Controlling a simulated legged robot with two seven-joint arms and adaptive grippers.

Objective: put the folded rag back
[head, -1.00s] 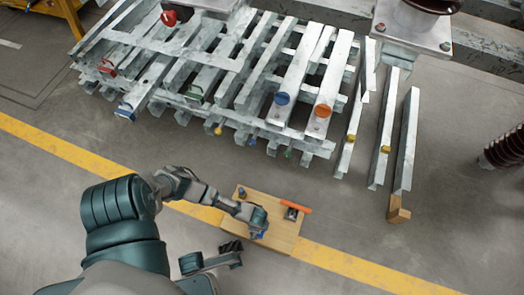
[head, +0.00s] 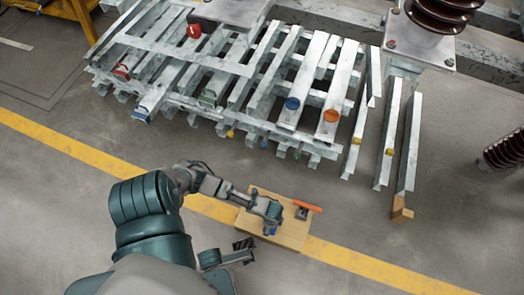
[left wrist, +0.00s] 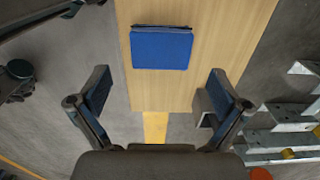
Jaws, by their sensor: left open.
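The folded rag is a flat blue square (left wrist: 161,50) with a dark edge along its far side. It lies on a pale wooden board (left wrist: 235,20) in the left wrist view. In the head view the board (head: 290,238) is on the floor area by the yellow line, and a bit of blue (head: 271,230) shows beside my gripper. My left gripper (left wrist: 160,82) is open and empty, its fingers apart on either side and short of the rag. It is over the board in the head view (head: 268,215). My right gripper (head: 244,250) is near the board's lower left; its jaws are unclear.
An orange object (head: 308,206) and a small grey metal piece (head: 302,214) lie at the board's right. A stack of galvanised steel beams (head: 225,70) with coloured caps fills the back. Loose beams (head: 385,150) stand at the right. The grey floor at the lower right is clear.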

